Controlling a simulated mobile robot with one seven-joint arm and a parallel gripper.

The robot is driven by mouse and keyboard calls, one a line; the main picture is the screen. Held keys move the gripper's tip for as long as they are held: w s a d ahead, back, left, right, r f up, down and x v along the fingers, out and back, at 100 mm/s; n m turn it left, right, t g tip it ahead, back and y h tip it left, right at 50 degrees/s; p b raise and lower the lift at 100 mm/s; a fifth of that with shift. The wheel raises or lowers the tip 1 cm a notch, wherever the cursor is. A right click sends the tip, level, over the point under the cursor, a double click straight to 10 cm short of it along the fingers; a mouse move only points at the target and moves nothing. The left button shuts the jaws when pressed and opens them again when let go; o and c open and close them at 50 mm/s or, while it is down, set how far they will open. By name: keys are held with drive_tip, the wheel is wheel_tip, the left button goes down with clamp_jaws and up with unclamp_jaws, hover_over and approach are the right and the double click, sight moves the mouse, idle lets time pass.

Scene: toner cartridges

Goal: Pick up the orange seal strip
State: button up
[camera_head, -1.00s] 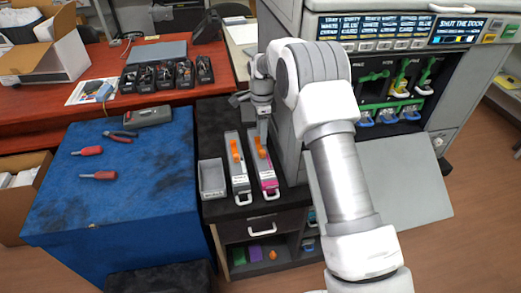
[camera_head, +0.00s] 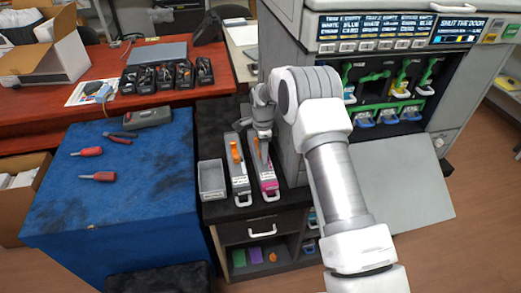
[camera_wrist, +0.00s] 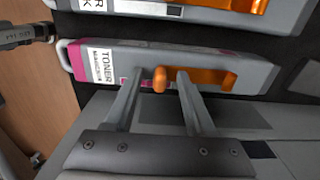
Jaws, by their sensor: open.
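A grey toner cartridge with a magenta end (camera_head: 267,178) lies on the black cabinet top. Its orange seal strip (camera_wrist: 215,78) shows in the wrist view, with a rounded knob at its left end. In the head view the strip is partly hidden by my gripper (camera_head: 262,148). My gripper is open. In the wrist view its two fingers (camera_wrist: 160,75) stand on either side of the knob, with a gap visible. I cannot tell whether they touch the strip. A second grey cartridge (camera_head: 240,183) lies to the left with its own orange strip (camera_head: 235,153).
A grey open bin (camera_head: 211,180) stands left of the cartridges. The printer (camera_head: 395,100) rises close on the right, its door (camera_head: 395,185) lowered. A blue-covered table (camera_head: 110,200) at left holds two red screwdrivers and pliers. A red desk stands behind.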

clamp_jaws()
wheel_tip(320, 180, up, 15)
drive_tip(key=p, duration=0.4)
idle(0.6)
drive_tip(key=shift+f, duration=0.1)
